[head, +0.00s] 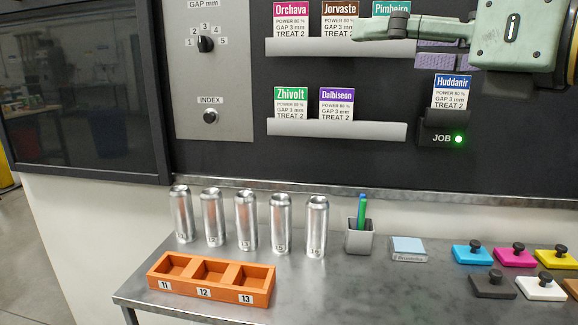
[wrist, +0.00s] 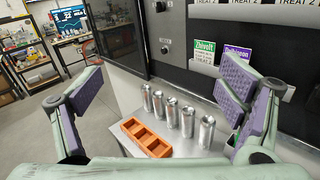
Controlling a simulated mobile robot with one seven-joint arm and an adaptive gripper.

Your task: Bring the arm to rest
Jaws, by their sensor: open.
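My gripper (head: 440,42) is at the upper right in the head view, in front of the dark panel. In the wrist view my gripper (wrist: 162,88) has its purple-padded fingers spread wide, with nothing between them. It is well above the table and touches nothing that I can see. The job holder (head: 440,138) holds the Huddanir card (head: 451,92), below my gripper, and its green light is lit. Several silver cans (head: 246,222) stand upright in a row on the table.
An orange tray (head: 210,283) with three empty compartments, labelled 11 to 13, is at the table's front left. A pen cup (head: 359,240), a light-blue block (head: 408,249) and several knobbed coloured blocks (head: 515,256) stand to the right. Card shelves (head: 337,129) line the panel.

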